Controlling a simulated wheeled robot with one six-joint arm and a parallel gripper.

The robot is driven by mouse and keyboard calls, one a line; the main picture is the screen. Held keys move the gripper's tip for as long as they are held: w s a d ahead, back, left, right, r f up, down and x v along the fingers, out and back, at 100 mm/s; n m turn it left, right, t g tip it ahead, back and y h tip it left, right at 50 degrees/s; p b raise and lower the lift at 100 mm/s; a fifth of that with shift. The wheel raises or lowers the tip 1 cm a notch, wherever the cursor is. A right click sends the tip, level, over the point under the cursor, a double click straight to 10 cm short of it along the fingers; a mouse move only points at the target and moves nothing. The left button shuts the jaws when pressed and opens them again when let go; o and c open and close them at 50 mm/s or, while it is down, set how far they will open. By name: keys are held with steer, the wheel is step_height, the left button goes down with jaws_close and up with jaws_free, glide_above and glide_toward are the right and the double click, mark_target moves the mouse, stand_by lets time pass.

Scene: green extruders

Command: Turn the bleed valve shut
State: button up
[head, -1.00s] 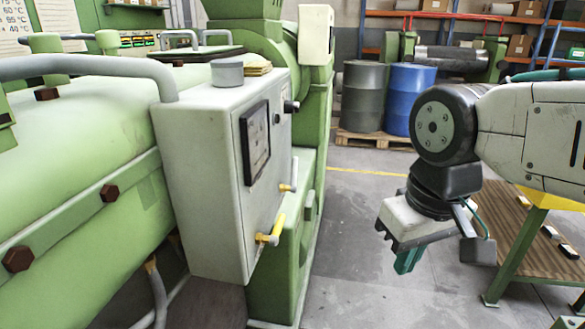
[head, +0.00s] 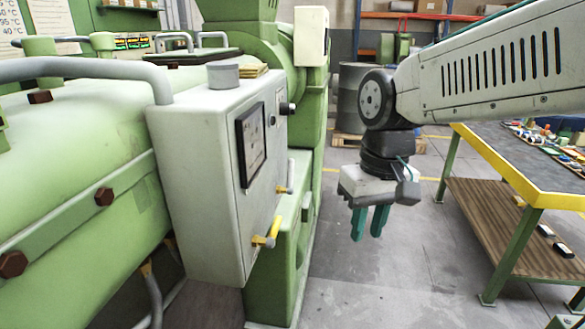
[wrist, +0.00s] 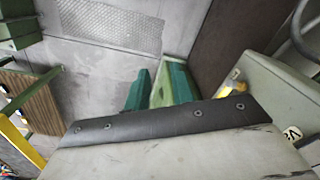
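A grey control box (head: 212,195) on the green machine carries two small valves with yellow parts on its right-hand face. The lower valve (head: 268,237) has a yellow lever slanting up to the right; the upper valve (head: 287,189) is smaller. I cannot tell which one is the bleed valve. My gripper (head: 368,238) hangs fingers down to the right of the box, clear of both valves. Its two green fingers are apart with nothing between them. In the wrist view the fingers (wrist: 157,100) point away, and one yellow-ended valve (wrist: 230,83) shows on the box at right.
A workbench (head: 490,150) with a yellow edge, small items on top and a wooden lower shelf stands at right. A grey drum (head: 358,95) stands on a pallet behind my arm. The floor (head: 395,285) between machine and bench is open.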

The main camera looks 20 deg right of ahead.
steer(key=w+a+t+y, duration=0.1)
steer(key=w+t, duration=0.1)
steer(key=w, duration=2)
steer(key=t, duration=0.2)
glide_toward(292, 166)
step_height(292, 166, down, 2)
steer(key=shift+y, duration=0.3)
steer(key=x, duration=0.8)
steer(key=shift+w+d+r, duration=0.1)
steer(key=shift+w, duration=0.2)
jaws_close()
